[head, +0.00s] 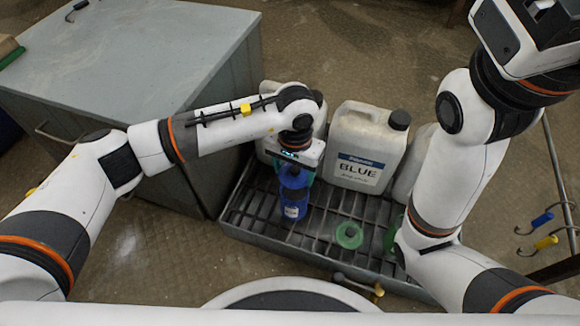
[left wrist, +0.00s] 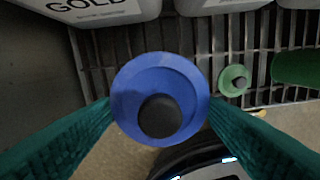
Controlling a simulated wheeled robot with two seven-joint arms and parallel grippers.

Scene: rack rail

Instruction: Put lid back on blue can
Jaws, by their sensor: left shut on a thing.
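My left gripper (head: 293,168) points down over the slatted tray and is shut on a round blue lid (left wrist: 186,83) with a dark knob. In the left wrist view, its green fingers press on both sides of the lid. The blue can (head: 292,211), with a white label, stands upright on the slats directly below the gripper. I cannot tell whether the lid touches the can, since the gripper hides the meeting place. My right arm reaches up to the upper right, and its fingers do not show.
A white jug marked BLUE (head: 352,178) stands behind, with a jug marked GOLD (left wrist: 95,8) beside it. A green lid (head: 349,235) and a green can (left wrist: 296,68) are on the tray (head: 245,230), right of the blue can. A grey cabinet (head: 130,50) stands left.

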